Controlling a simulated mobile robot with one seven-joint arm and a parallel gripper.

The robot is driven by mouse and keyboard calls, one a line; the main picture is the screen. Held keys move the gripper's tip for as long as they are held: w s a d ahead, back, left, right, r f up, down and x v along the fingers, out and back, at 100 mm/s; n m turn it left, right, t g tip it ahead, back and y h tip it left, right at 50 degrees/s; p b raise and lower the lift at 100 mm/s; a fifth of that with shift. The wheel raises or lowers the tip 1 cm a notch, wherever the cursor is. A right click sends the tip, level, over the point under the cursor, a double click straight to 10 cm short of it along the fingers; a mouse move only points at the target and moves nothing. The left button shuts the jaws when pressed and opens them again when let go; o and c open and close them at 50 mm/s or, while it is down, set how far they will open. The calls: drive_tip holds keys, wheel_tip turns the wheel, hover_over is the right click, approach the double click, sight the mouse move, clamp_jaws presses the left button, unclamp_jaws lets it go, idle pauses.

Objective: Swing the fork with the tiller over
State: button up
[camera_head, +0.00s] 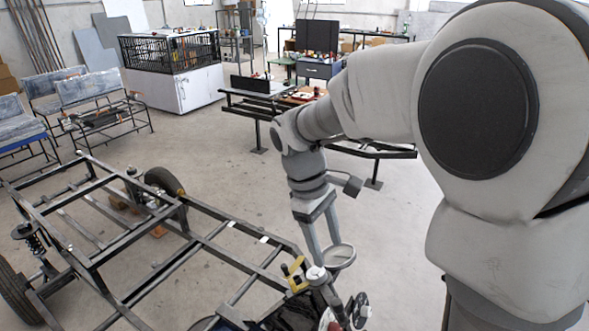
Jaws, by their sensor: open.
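My gripper (327,258) points down at the near right end of a black tubular frame. Its two fingers are apart, and I see nothing clearly held between them. Just below the fingertips is a cluster of parts (318,274) with a pale round top, dark metal pieces and a yellow piece (292,272) on its left. The fork and tiller may be in this cluster, but I cannot tell them apart. The cluster's lower part is cut off by the picture's bottom edge. I cannot tell whether the fingers touch it.
The black frame (193,236) fills the lower left, with a wheel (164,181) on its far side and a coil spring (33,241) at left. A dark-topped bench (262,104) stands behind my arm. The concrete floor (230,150) between is clear.

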sight(336, 301)
drive_tip(key=d+f, duration=0.1)
drive_tip(key=f, duration=0.5)
drive_tip(key=d+f+n, duration=0.1)
drive_tip(key=f, duration=0.6)
drive_tip(key=s+d+f+n+g, duration=0.1)
drive_tip(key=f, duration=0.5)
drive_tip(key=shift+d+f+h, duration=0.3)
drive_tip(key=shift+d, duration=0.05)
clamp_jaws()
drive_tip(key=shift+p, duration=0.3)
idle(0.5)
